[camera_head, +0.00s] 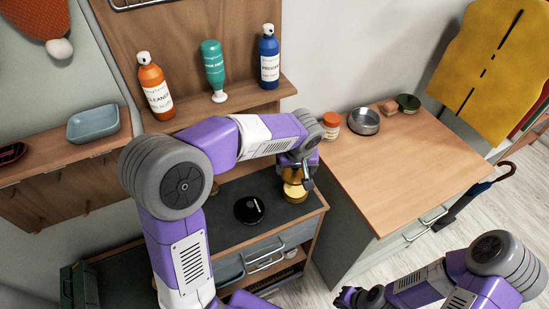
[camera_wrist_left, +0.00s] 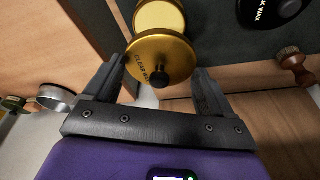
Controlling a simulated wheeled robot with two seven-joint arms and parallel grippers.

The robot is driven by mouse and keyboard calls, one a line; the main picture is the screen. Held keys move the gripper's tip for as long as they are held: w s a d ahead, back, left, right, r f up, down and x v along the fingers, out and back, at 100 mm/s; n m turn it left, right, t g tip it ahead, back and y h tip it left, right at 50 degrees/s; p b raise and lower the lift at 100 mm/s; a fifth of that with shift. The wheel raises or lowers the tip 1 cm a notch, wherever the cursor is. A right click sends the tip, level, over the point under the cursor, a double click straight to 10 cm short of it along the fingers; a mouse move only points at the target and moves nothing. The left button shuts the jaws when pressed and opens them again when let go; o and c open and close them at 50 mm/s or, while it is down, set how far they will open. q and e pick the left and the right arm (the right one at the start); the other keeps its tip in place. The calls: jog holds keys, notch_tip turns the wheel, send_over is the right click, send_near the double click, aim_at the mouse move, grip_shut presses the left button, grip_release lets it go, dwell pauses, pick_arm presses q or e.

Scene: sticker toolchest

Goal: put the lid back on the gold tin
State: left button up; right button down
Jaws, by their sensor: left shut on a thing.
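The gold lid (camera_wrist_left: 160,62) has a small black knob and dark lettering that appears to read "CLEAR WAX". My left gripper (camera_head: 297,172) is shut on the lid, with a finger at each side of it; its fingers also show in the left wrist view (camera_wrist_left: 158,88). The open-looking gold tin (camera_head: 293,194) stands on the dark worktop just below the gripper. The tin also shows beyond the lid in the left wrist view (camera_wrist_left: 160,14). The lid seems apart from the tin, but the gap is hard to judge. My right gripper (camera_head: 350,297) is at the bottom edge, its jaws unclear.
A black round tin (camera_head: 249,209) sits left of the gold tin. A wooden-handled item (camera_wrist_left: 294,62) is near it. Bottles stand on the shelf behind my arm.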

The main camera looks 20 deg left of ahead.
aim_at(296, 187)
pick_arm(q)
jog(key=shift+s+d+f, duration=0.15)
jog(key=shift+d, duration=0.3)
jog(key=shift+f+b, duration=2.55)
jog(key=shift+f, duration=0.55)
jog(key=shift+f+b, duration=0.1)
jog(key=shift+b, duration=0.25)
